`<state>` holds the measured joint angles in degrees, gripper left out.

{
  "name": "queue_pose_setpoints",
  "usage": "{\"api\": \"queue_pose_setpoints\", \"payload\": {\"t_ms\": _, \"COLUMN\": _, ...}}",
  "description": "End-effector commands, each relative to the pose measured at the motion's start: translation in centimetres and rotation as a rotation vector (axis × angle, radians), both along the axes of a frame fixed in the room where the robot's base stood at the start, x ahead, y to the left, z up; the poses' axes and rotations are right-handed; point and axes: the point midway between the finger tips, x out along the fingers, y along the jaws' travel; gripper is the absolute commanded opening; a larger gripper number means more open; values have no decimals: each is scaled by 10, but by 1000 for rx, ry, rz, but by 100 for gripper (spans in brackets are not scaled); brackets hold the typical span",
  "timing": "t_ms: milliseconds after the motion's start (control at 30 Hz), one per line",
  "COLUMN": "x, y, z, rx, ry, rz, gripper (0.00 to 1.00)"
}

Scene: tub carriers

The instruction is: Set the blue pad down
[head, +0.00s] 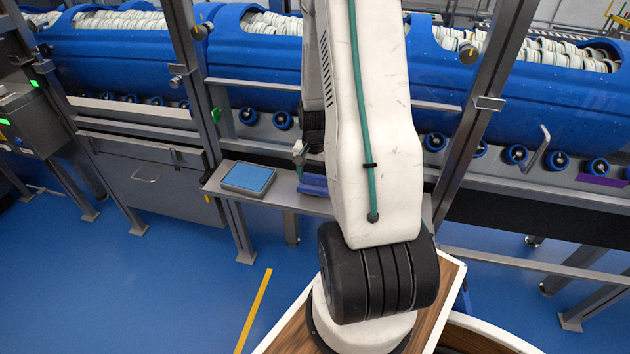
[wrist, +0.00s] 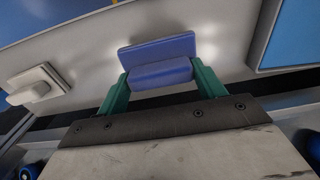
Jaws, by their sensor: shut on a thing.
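The blue pad (wrist: 157,62) is a blue-violet block with a wider flat plate. It sits between the two green fingers of my gripper (wrist: 157,75), which is shut on it. In the head view the pad (head: 312,182) is partly hidden by my arm. It is over the narrow grey shelf (head: 285,203), close to its surface. I cannot tell whether it touches the shelf.
A grey tray with a lighter blue face (head: 248,177) lies on the shelf left of the pad. Grey metal posts (head: 185,70) stand on either side of the arm. Behind is a big blue tub carrier (head: 253,60). Shelf space between tray and pad is bare.

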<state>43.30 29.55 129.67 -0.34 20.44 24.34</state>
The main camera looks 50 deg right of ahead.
Motion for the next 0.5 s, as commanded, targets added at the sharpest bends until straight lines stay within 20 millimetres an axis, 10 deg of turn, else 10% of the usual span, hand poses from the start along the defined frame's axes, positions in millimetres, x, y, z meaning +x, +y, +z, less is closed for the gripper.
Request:
{"api": "queue_pose_setpoints", "payload": {"t_ms": 333, "x": -3, "y": -1, "z": -27, "rx": 2, "ry": 2, "rz": -4, "gripper": 32}}
{"api": "queue_pose_setpoints", "payload": {"t_ms": 367, "x": -3, "y": -1, "z": -27, "rx": 2, "ry": 3, "rz": -4, "gripper": 71}}
{"api": "queue_pose_setpoints", "payload": {"t_ms": 500, "x": -3, "y": -1, "z": -27, "rx": 2, "ry": 3, "rz": -4, "gripper": 90}}
